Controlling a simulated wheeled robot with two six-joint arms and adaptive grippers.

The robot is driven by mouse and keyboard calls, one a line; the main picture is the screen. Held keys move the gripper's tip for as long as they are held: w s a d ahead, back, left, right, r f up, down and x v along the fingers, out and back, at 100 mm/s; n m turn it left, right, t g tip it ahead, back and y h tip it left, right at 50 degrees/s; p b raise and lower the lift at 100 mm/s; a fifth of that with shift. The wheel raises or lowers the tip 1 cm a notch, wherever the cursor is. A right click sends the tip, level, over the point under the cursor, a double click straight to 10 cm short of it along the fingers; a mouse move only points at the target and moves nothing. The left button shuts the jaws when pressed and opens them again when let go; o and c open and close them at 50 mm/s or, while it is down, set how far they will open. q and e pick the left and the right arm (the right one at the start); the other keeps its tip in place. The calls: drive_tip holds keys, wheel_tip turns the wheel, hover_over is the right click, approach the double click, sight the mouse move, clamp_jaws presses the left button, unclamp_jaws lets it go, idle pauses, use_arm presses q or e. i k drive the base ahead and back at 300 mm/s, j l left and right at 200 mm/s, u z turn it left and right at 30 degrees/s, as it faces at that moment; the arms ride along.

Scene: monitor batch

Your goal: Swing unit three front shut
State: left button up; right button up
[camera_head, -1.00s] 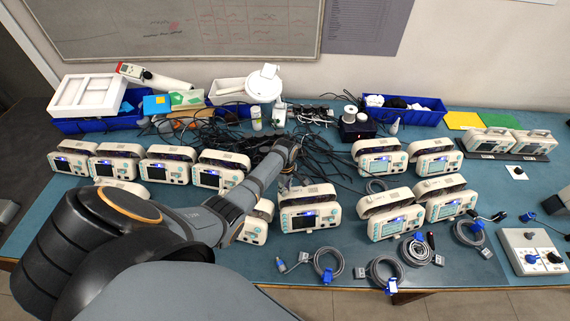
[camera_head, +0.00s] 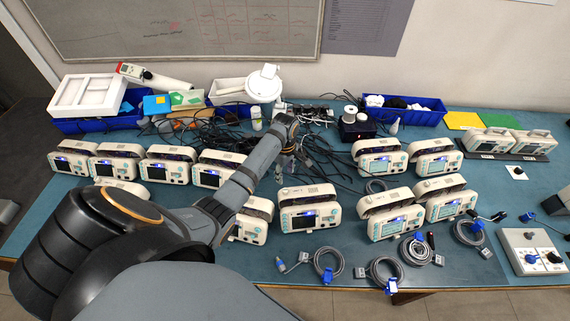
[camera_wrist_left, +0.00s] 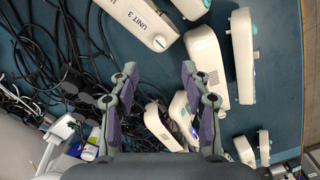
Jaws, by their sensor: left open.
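The unit with a "UNIT 3" label shows at the top of the left wrist view (camera_wrist_left: 145,20); its top shell and front panel (camera_wrist_left: 190,5) stand apart there. In the head view it appears to be the front-row monitor (camera_head: 309,218), its front swung open from the white shell (camera_head: 307,191); its number is too small to read there. My left gripper (camera_wrist_left: 160,72) is open and empty in the left wrist view, its fingers pointing toward that unit. In the head view it hangs just behind the unit (camera_head: 285,170), partly hidden by my wrist. My right gripper is not in view.
A neighbouring monitor (camera_head: 248,229) stands left of the unit, partly behind my forearm. Several more monitors line the blue table. Black cables (camera_head: 320,155) cover the area behind. Coiled grey cables (camera_head: 328,263) lie along the front edge. The table right of the unit is fairly clear.

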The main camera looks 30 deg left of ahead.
sight(308, 217)
drive_tip(key=k+l, duration=0.8)
drive_tip(key=k, duration=0.05)
